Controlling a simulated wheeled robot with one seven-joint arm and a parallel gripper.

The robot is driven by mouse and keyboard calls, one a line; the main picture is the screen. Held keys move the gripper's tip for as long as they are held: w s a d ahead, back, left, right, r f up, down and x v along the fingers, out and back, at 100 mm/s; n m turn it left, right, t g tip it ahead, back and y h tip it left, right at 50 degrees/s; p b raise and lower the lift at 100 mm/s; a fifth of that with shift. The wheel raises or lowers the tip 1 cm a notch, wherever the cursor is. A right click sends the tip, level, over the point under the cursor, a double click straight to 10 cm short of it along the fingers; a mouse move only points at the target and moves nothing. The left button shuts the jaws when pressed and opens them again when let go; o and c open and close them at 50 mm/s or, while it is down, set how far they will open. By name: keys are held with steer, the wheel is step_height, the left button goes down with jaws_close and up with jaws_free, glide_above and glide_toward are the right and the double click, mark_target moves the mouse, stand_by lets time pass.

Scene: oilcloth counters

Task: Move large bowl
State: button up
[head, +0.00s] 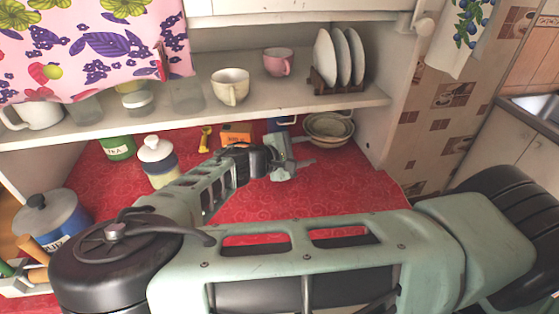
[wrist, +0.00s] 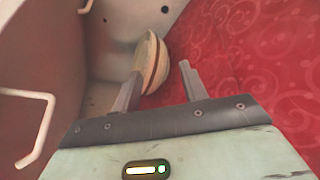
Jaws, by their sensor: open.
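Two pale bowls (head: 328,128) sit nested on the red cloth at the back right corner, under the shelf; the large bowl (head: 329,140) appears to be the lower, outer one. My gripper (head: 304,150) is just left of and in front of them, with its jaws apart. In the wrist view the bowls (wrist: 153,62) show edge-on ahead of my open gripper (wrist: 161,68). The left finger overlaps their near edge in the picture; the right finger is over bare red cloth. I cannot tell whether the left finger touches them.
A shelf (head: 300,100) above holds cups and a plate rack (head: 338,82). A patterned wall (head: 440,120) closes the right. The red counter (head: 365,185) in front is clear.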

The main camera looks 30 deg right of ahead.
steer(key=b+v, duration=0.1)
steer(key=v, duration=0.7)
steer(key=shift+s+a+r+b, duration=0.1)
steer(key=shift+a+b, duration=0.25)
